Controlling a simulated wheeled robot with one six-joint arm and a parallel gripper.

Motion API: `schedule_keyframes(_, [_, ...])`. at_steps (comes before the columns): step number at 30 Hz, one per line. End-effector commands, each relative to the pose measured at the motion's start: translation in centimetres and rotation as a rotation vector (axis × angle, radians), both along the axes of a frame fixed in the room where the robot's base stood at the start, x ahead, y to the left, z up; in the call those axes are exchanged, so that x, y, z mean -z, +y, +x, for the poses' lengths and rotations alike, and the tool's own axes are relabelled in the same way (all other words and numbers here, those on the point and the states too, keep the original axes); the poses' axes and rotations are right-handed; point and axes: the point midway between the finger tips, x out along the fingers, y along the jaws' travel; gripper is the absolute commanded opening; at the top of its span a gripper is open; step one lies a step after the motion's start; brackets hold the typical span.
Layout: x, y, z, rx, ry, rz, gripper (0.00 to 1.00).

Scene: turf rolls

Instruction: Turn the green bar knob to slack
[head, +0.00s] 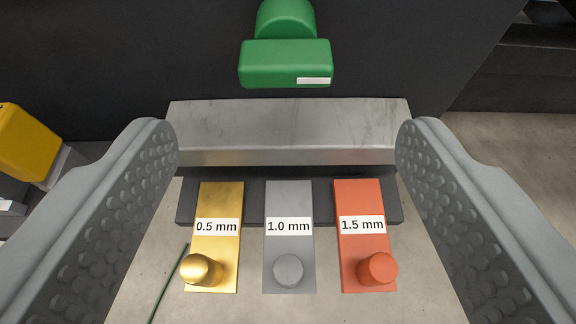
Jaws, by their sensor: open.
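The green bar knob (275,64) is at the top centre of the head view, on a dark upright panel. Its bar lies roughly level, with a rounded green hub behind it and a small white mark near the bar's right end. No slack label can be read. My gripper (287,140) is open, with one grey dimpled finger on each side of the picture. The knob shows above and between the fingertips, and neither finger touches it. Nothing is between the fingers' pads that I can see held.
Below the knob is a metal ledge (290,125). In front lie a gold plate labelled 0.5 mm (219,205), a grey plate labelled 1.0 mm (288,204) and a red plate labelled 1.5 mm (359,203), each with a round peg. A yellow block (27,140) is at left.

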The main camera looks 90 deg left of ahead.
Motion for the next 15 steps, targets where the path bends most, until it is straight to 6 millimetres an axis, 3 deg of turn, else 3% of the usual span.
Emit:
schedule_keyframes(6, [-1.5,-3.9,-0.1,0.002,0.000,0.000,0.69])
schedule_keyframes(15, [-2.7,-6.6,-0.2,0.000,0.001,0.000,0.69])
